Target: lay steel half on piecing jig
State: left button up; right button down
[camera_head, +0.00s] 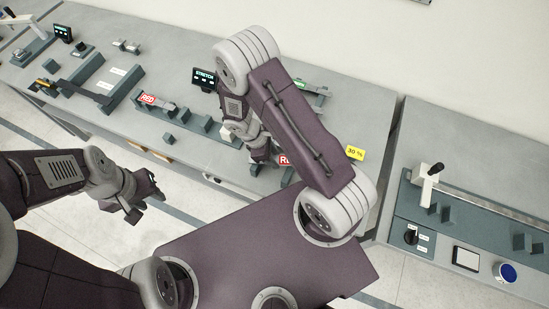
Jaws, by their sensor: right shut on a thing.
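My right gripper (258,158) points down at the front part of the main bench, below the big purple arm link. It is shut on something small. My own arm and fingers hide most of what it holds, so I cannot make out the steel half's shape. A red label (285,160) shows just right of the fingers, partly covered by my arm. No part can be picked out surely as the piecing jig; low dark blocks (200,123) stand left of the gripper. My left gripper (146,204) hangs empty over the floor before the bench, its fingers apart.
A red-labelled fixture (148,98) stands left of the blocks. A "STRETCH" display (204,78) stands behind them. A yellow "30 %" sign (355,152) is near the bench's right end. A second bench (460,135) carries a lever device, beyond a narrow gap.

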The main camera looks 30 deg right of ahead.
aim_at(280, 160)
notch_tip(280, 160, up, 3)
jog(key=shift+r, duration=0.15)
jog(key=s+a+r+b, duration=0.1)
jog(key=s+a+r, duration=0.1)
jog(key=s, duration=0.3)
jog(key=s+a+r+b, duration=0.1)
jog(key=s+a+r, duration=0.2)
jog(key=s+r, duration=0.1)
jog(key=shift+s+r, duration=0.4)
jog(key=shift+s, duration=0.45)
